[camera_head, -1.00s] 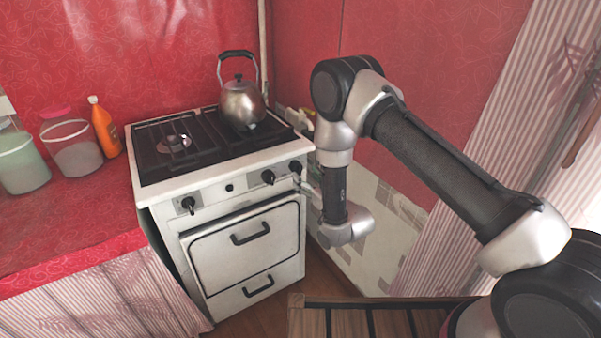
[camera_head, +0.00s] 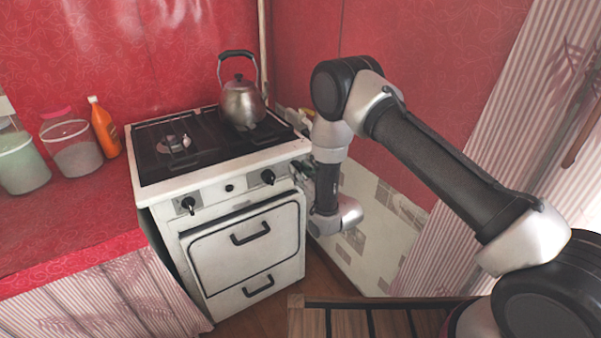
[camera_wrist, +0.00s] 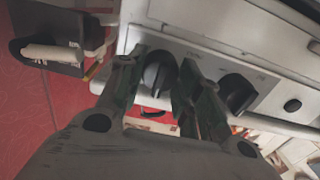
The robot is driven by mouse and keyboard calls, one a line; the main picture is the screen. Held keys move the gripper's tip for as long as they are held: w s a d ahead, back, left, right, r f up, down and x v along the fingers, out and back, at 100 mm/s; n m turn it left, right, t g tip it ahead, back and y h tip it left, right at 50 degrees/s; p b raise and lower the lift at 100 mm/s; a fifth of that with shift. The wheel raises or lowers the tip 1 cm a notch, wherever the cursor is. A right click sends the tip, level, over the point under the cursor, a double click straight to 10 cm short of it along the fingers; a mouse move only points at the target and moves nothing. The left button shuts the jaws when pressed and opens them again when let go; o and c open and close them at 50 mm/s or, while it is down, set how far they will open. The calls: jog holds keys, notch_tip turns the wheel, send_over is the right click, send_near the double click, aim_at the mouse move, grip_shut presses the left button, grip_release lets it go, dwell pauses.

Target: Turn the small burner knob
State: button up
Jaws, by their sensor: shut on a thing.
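The white stove (camera_head: 222,184) stands at the counter's right end with black knobs along its front panel. In the wrist view, my gripper (camera_wrist: 163,92) has its two fingers on either side of a black knob (camera_wrist: 159,72) and is shut on it. This is the knob at the panel's right end; in the head view my wrist hides it. A second black knob (camera_wrist: 237,92) is beside it, and it shows in the head view too (camera_head: 268,177). Another knob (camera_head: 188,205) is at the panel's left. I cannot tell the gripped knob's exact angle.
A steel kettle (camera_head: 242,104) stands on the back right of the hob. Two jars (camera_head: 70,148) (camera_head: 22,163) and an orange bottle (camera_head: 104,128) stand on the red counter (camera_head: 70,220). A tiled wall (camera_head: 375,235) is close to the stove's right side.

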jog(key=shift+m, duration=0.3)
jog(key=m, duration=0.4)
jog(key=shift+m, duration=2)
jog(key=o, duration=1.1)
jog(key=shift+c, duration=0.2)
jog(key=v, duration=1.2)
